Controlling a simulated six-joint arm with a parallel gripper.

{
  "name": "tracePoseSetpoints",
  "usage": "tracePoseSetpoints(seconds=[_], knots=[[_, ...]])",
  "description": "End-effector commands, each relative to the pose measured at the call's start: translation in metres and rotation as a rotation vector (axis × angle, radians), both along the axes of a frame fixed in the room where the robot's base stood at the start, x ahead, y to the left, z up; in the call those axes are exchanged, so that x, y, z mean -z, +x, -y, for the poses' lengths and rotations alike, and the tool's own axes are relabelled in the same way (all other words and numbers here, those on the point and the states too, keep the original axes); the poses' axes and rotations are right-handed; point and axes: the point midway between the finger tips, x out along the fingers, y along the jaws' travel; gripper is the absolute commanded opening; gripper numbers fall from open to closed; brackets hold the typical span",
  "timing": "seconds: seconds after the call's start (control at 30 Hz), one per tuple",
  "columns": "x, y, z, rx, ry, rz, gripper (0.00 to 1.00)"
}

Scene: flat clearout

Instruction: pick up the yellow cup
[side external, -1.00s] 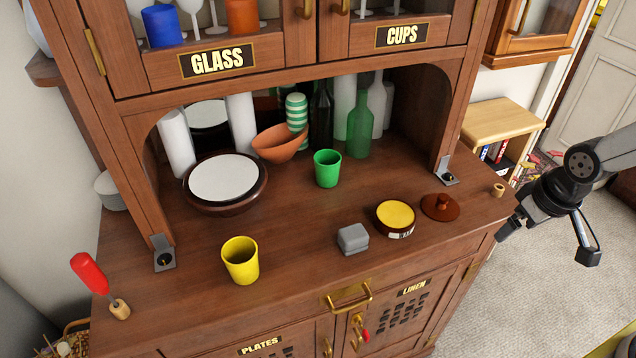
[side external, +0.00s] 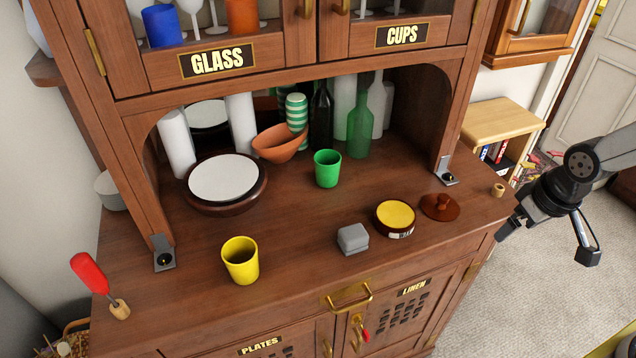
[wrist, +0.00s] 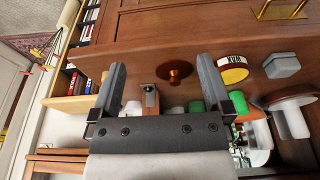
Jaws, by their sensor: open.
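The yellow cup (side external: 240,262) stands upright on the front left of the wooden counter in the side view. My gripper (side external: 508,228) is at the right, beyond the counter's right end and well apart from the cup. In the wrist view my gripper (wrist: 162,82) shows its two fingers spread wide, with nothing held between them. I cannot make out the yellow cup in the wrist view.
Between them stand a grey block (side external: 352,239), a yellow-topped tin (side external: 395,215) and a brown lid (side external: 440,206). A green cup (side external: 327,168) stands behind. A red-handled screwdriver (side external: 88,272) is at the far left. The cabinet (side external: 290,80) overhangs the counter's back.

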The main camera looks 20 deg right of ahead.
Motion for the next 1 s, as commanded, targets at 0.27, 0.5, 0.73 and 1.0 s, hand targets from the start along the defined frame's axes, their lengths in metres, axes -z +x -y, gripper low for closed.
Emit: tracePoseSetpoints(seconds=[0.27, 0.5, 0.73, 1.0], knots=[[0.0, 0.0, 0.0, 0.0, 0.0, 0.0, 1.0], [0.001, 0.005, -0.006, 0.035, 0.024, -0.013, 1.0], [0.006, 0.026, -0.033, 0.193, 0.134, -0.084, 1.0], [0.017, 0.064, -0.098, 0.48, 0.347, -0.243, 1.0]])
